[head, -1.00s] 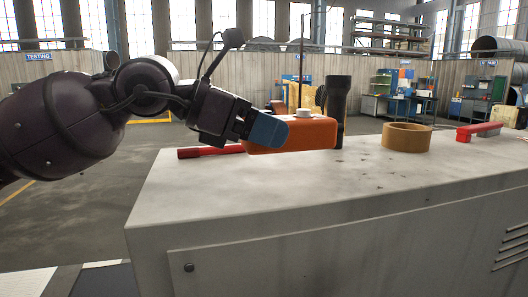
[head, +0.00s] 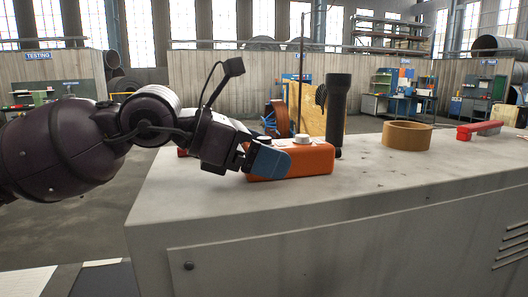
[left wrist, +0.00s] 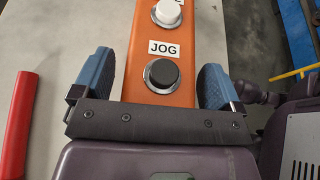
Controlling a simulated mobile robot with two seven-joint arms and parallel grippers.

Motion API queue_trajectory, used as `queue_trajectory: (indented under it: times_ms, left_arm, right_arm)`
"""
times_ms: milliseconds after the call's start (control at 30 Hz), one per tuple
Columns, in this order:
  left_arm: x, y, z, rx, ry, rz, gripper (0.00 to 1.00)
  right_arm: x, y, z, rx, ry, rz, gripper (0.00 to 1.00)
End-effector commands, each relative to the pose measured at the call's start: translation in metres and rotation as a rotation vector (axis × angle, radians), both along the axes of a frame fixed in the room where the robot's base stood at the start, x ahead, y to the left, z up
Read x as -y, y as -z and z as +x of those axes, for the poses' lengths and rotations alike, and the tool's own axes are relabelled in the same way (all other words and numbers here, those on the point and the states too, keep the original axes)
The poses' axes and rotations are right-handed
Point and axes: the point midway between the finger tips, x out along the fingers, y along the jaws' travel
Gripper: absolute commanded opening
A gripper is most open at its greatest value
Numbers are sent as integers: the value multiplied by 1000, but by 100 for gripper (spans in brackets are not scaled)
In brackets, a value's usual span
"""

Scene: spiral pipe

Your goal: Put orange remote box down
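The orange remote box (head: 305,161) appears to rest on the pale cabinet top (head: 230,200), near its left part. It has round buttons on top. In the left wrist view the box (left wrist: 182,60) shows a black button, a "JOG" label and a white button. My left gripper (head: 268,160) is at the left end of the box. Its blue fingers (left wrist: 158,82) stand on both sides of the box, with a visible gap on the left side and little or none on the right. My right gripper is not in view.
A black flashlight (head: 338,115) stands upright just behind the box. A tape roll (head: 407,135) and a red-handled tool (head: 479,130) are further right. A red bar (left wrist: 17,125) lies beside my left gripper. The cabinet top in front of the box is clear.

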Motion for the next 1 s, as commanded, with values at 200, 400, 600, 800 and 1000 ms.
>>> queue_trajectory:
  times_ms: [200,400,600,800,1000]
  left_arm:
    - [0,-2,0,0,0,0,91]
    - [-16,-9,-4,1,-4,0,91]
    - [-50,-23,-15,0,-5,1,91]
    - [-81,-37,-26,0,-3,1,91]
    - [-100,-46,-32,-1,-3,1,91]
  right_arm:
    - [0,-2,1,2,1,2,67]
    - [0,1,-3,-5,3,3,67]
    - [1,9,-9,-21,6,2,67]
    - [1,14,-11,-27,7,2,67]
    - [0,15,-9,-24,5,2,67]
